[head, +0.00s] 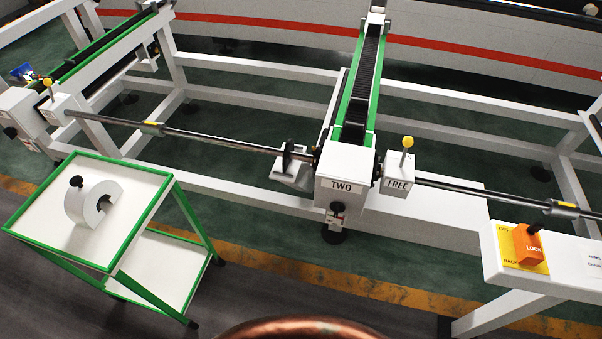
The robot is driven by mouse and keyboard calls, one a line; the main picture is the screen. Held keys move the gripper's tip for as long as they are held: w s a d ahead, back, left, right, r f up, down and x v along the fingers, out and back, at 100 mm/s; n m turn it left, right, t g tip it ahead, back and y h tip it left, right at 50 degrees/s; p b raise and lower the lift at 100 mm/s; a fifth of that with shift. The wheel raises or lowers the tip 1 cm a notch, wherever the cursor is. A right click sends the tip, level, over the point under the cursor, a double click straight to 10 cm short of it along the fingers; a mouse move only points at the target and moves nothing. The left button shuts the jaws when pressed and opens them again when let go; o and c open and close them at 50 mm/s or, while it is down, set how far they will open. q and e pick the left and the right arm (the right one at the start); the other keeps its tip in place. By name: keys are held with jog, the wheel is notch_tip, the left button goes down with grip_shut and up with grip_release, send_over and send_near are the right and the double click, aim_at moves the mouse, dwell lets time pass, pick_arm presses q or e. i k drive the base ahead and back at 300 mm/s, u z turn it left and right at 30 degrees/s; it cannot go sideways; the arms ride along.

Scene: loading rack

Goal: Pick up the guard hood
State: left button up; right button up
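What looks like the guard hood (93,204) is a white, thick, C-shaped piece with a black knob on its upper left. It stands on the white top of a green-edged trolley (140,167) at the left in the head view. Its open gap faces right. Nothing is touching it except the trolley top. Neither of my grippers is in view.
A white frame rack with a green-edged chain rail (362,85) and a long steel bar (220,139) stands behind the trolley. A "TWO" block (344,184), a "FREE" block (397,181) and an orange lock switch (529,246) are right. A copper-coloured curved edge (310,329) shows at bottom.

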aim_at(84, 197)
jog(key=u, duration=2)
jog(key=k, duration=0.9)
jog(key=u, duration=0.9)
jog(key=i, duration=1.3)
jog(key=z, duration=0.6)
